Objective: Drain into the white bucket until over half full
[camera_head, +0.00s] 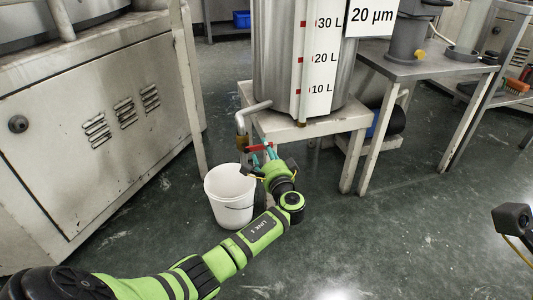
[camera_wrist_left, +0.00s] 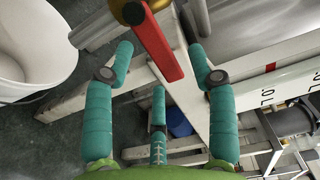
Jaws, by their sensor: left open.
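The white bucket (camera_head: 230,205) stands upright on the floor in front of the steel tank (camera_head: 277,60). Its pale inside shows no clear liquid level. The tank's bent drain pipe (camera_head: 241,118) ends in a brass valve (camera_wrist_left: 128,11) by the bucket's rear rim. No stream is visible. The valve's red lever (camera_head: 260,148) points right in the head view. My left gripper (camera_head: 264,157) is open at the lever. In the left wrist view the red lever (camera_wrist_left: 163,48) reaches between its spread teal fingers (camera_wrist_left: 162,75), with gaps visible. My right gripper's fingers are not visible.
The tank rests on a low pale stand (camera_head: 318,126) and bears a litre scale (camera_head: 318,75). A steel table (camera_head: 425,66) stands right of it. A worn machine cabinet (camera_head: 75,130) fills the left. The green floor (camera_head: 390,235) at front right is clear.

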